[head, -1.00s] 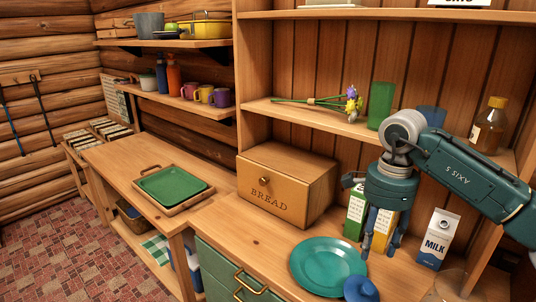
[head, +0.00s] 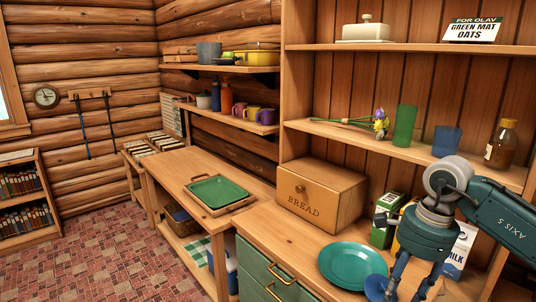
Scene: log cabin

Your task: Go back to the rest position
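My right gripper (head: 412,290) hangs fingers down at the lower right, over the counter's front, with its fingers apart and nothing seen between them. Its fingertips are close to the bottom edge of the picture. It partly hides a milk carton (head: 459,250) and a yellow box behind it. A teal plate (head: 352,266) lies to its left, and a blue round thing (head: 376,287) sits beside the plate, near the fingers. I cannot tell whether the fingers touch it. My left gripper is not in view.
A wooden bread box (head: 320,197) and a green carton (head: 386,219) stand on the counter. The shelf (head: 340,133) above holds flowers, glasses and a bottle. A green tray (head: 220,190) lies on the lower bench at left. The brick floor (head: 105,228) at left is clear.

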